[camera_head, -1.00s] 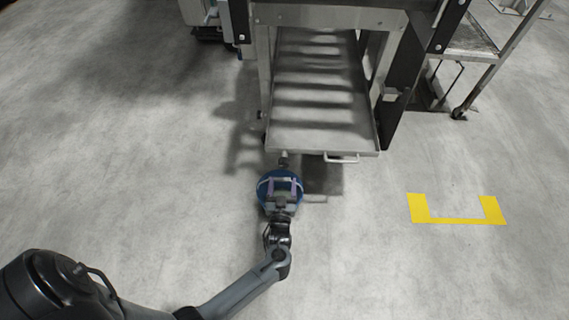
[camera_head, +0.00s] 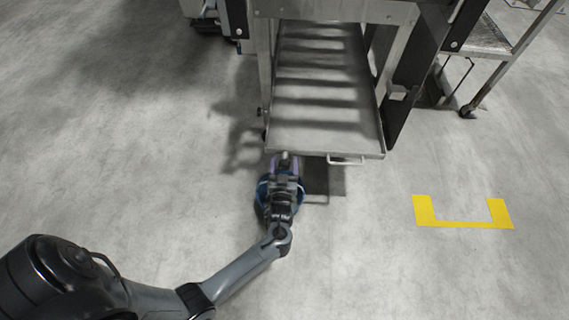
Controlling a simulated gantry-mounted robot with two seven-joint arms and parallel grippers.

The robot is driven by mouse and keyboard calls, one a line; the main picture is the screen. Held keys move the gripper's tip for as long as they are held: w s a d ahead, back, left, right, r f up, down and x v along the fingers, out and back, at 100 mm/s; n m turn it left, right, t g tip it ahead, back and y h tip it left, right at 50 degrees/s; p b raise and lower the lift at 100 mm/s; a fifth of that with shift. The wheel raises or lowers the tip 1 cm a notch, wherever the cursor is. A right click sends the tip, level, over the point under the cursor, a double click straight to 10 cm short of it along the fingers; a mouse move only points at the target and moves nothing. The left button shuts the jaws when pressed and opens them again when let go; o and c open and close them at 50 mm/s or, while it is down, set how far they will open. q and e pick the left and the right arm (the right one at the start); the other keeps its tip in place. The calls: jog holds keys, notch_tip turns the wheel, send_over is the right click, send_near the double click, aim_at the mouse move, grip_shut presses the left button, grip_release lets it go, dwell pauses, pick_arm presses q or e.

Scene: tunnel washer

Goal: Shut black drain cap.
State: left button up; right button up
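A short drain pipe (camera_head: 285,157) sticks out from under the front edge of the washer's metal tray. The black drain cap is too small and too covered by my gripper to make out clearly. My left gripper (camera_head: 285,164) is at the pipe, with its two purplish fingers spread apart on either side of it. I cannot tell whether the fingers touch the pipe or cap. A blue round bucket (camera_head: 264,193) stands on the floor below, mostly hidden behind my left gripper and wrist. My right gripper is not in view.
The slatted metal tray (camera_head: 322,137) with a front handle (camera_head: 346,161) sits just beyond the gripper, between metal legs. A wheeled metal rack (camera_head: 485,60) stands at the upper right. Yellow floor marking (camera_head: 465,223) lies to the right. The surrounding grey floor is clear.

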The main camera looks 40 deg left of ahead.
pick_arm(q)
jog(key=c, duration=1)
